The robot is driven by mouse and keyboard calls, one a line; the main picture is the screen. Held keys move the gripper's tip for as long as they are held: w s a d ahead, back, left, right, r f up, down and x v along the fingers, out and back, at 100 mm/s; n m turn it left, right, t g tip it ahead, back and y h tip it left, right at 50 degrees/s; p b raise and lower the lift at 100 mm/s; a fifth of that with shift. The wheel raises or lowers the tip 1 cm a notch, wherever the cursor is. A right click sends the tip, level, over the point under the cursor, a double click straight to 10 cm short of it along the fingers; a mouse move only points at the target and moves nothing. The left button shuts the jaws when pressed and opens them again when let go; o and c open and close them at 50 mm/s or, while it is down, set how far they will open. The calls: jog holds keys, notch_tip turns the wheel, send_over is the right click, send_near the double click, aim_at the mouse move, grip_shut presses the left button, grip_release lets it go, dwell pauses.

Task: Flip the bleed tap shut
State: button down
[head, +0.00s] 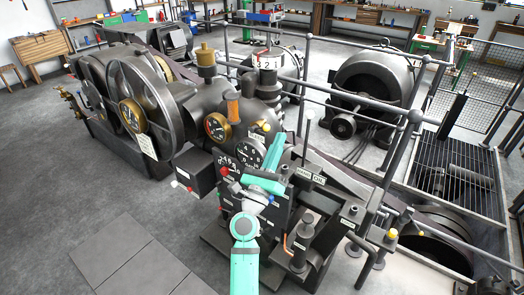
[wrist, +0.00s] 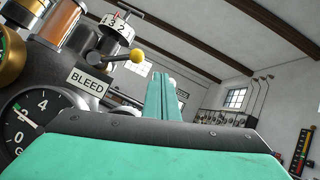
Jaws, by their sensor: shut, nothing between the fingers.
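The bleed tap has a yellow ball on a short dark lever (wrist: 137,55), to the right of a white plate marked BLEED (wrist: 87,82) in the wrist view. The lever points right and slightly up from the dark machine body. In the head view the yellow ball (head: 266,127) is small, near the top of the gauges. My gripper (wrist: 164,82) has its teal fingers together and empty, standing to the right of and below the ball in the picture. It also shows in the head view (head: 280,139). I cannot tell how far the fingers are from the ball.
A dial gauge (wrist: 38,122) and a numbered drum (wrist: 117,25) stand close to the tap. A brass-rimmed gauge (head: 217,127) is to the left. Railings (head: 350,107) cross behind my gripper. Open floor (head: 70,215) lies to the left.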

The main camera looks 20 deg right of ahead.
aim_at(260, 128)
jog(key=shift+n+t+y, duration=0.4)
jog(key=shift+y, duration=0.1)
jog(key=w+a+r, duration=0.2)
jog(key=a+r, duration=0.1)
jog(key=w+a+r, duration=0.1)
jog(key=shift+a+r, duration=0.25)
jog(key=shift+d+r, duration=0.3)
jog(key=shift+r, duration=0.05)
jog(key=shift+d, duration=0.1)
jog(key=shift+a, duration=0.25)
jog(key=shift+d, duration=0.1)
dwell(0.5)
